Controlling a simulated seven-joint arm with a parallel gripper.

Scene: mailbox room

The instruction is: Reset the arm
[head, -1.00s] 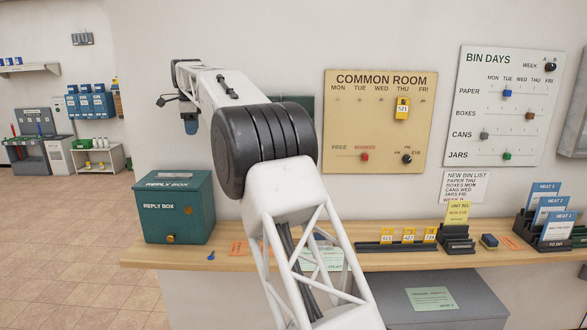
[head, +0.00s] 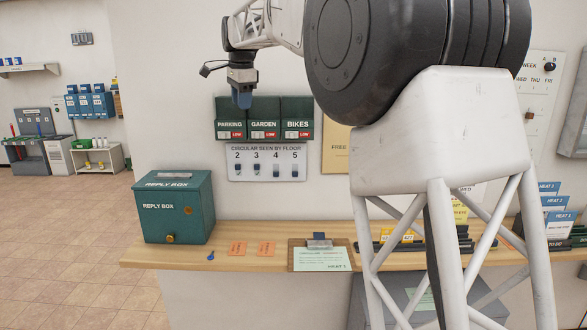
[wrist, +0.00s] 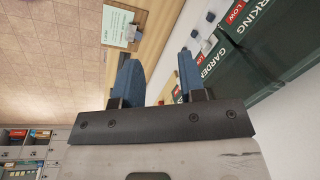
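My gripper (head: 242,97) hangs in the air in front of the wall, to the upper left of my arm, pointing down in the head view. My arm's large dark joint and white truss fill the right half of the head view and hide much of the wall boards.
The green reply box (head: 172,208) stands at the counter's left end. A blue key (head: 211,255), orange slips (head: 251,248) and a clipboard (head: 320,258) lie on the counter (head: 225,263). The circular switch panel (head: 266,162) hangs below the green boxes (head: 264,118).

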